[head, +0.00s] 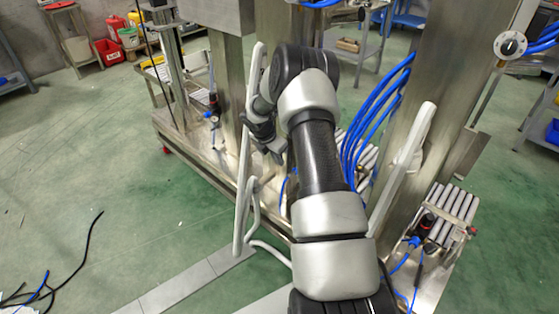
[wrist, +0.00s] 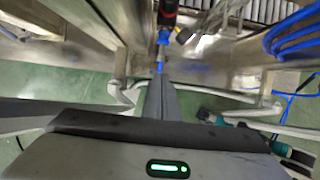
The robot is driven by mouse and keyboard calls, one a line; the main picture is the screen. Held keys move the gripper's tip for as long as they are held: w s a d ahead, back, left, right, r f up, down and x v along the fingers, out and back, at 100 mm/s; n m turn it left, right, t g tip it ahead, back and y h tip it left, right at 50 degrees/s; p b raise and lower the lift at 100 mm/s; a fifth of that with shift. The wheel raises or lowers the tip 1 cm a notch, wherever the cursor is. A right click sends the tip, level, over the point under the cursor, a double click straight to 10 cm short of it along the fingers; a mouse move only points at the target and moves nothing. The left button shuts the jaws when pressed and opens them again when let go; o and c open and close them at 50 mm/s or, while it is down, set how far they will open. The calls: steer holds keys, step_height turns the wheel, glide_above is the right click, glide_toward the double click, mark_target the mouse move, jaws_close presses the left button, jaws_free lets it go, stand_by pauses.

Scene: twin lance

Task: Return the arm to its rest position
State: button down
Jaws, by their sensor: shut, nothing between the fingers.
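My arm reaches forward from the bottom of the head view, over the base of a steel machine (head: 225,165). My gripper is at its far end, left of the arm's forearm and partly hidden by it. In the wrist view my gripper (wrist: 161,82) has its fingers together with nothing between them. In the head view a long pale lance (head: 243,160) stands tilted close beside the gripper; I cannot tell whether they touch. A second pale lance (head: 405,158) leans on the right of the arm.
Blue hoses (head: 380,115) hang close to the right of the arm. Steel posts (head: 226,85) stand around it. A black cable (head: 85,250) lies on the green floor (head: 110,190), which is mostly open at the left. A rack of grey bars (head: 453,210) is at right.

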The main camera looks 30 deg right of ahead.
stand_by(0.3)
steer(key=s+a+r+m+t, duration=0.1)
steer(key=s+a+r+m, duration=0.25)
steer(key=r, duration=0.55)
steer(key=s+a+r+m, duration=0.3)
steer(key=a+r, duration=0.1)
steer(key=r, duration=0.6)
steer(key=s+a+r+m+t, duration=0.1)
steer(key=s+a+r+m, duration=0.2)
steer(key=r, duration=0.6)
steer(key=s+a+r+m+t+y, duration=0.1)
steer(key=s+a+r+m, duration=0.3)
steer(key=s, duration=0.4)
steer(key=s+a+r+m+y, duration=0.2)
steer(key=s+a+m, duration=0.25)
steer(key=s, duration=0.45)
steer(key=s+a+r+m+t+y, duration=0.1)
steer(key=s+a+r+m, duration=0.1)
steer(key=s+a+m, duration=0.45)
step_height(320, 180, up, 22)
steer(key=s+d+n+p, duration=0.1)
steer(key=n+p, duration=0.1)
steer(key=p, duration=2)
steer(key=shift+s+r+n, duration=0.25)
steer(key=shift+s+n, duration=0.05)
steer(key=shift+n, duration=0.05)
